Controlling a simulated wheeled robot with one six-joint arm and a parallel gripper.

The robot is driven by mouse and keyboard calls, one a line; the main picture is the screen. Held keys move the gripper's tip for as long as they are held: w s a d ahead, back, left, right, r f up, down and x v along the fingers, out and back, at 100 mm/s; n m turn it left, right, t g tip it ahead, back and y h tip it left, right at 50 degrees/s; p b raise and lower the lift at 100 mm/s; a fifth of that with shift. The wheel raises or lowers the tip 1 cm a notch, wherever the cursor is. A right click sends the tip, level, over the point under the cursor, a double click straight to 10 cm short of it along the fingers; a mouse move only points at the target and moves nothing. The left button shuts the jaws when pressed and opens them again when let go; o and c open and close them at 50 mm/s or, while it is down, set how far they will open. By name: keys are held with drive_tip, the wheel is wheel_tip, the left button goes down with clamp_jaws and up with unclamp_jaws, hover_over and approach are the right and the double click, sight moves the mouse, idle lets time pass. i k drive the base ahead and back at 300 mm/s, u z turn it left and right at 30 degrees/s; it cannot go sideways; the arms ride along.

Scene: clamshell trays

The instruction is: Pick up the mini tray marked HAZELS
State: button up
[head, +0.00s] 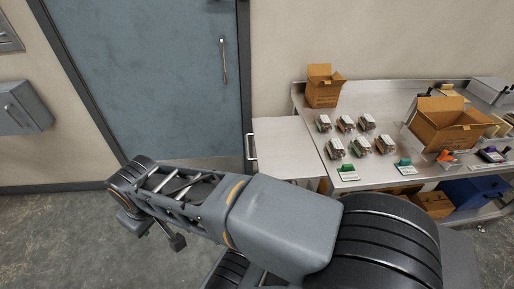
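Several small clear clamshell trays with brown contents and pale labels stand in two rows on the steel table in the head view. The back row has a left tray (323,123), a middle tray (345,124) and a right tray (366,122). The front row has a left tray (335,148), a middle tray (360,147) and a right tray (385,145). The labels are too small to read, so I cannot tell which is marked HAZELS. My gripper (177,241) seems partly hidden behind my arm at lower left, far from the trays; its finger state is unclear.
The steel table (308,109) holds an open carton (325,88) at back left and a larger one (445,127) at right. Green-topped cards (348,173) (405,167) stand at the front. An orange item (445,156) lies right. A blue door (160,75) is behind my arm.

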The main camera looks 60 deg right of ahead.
sight(359, 143)
drive_tip(key=z, duration=1.6)
drive_tip(key=k, duration=0.15)
drive_tip(key=z, duration=1.55)
drive_tip(key=k, duration=0.5)
drive_tip(key=z, duration=0.35)
drive_tip(key=i, duration=1.25)
drive_tip(key=u, duration=0.8)
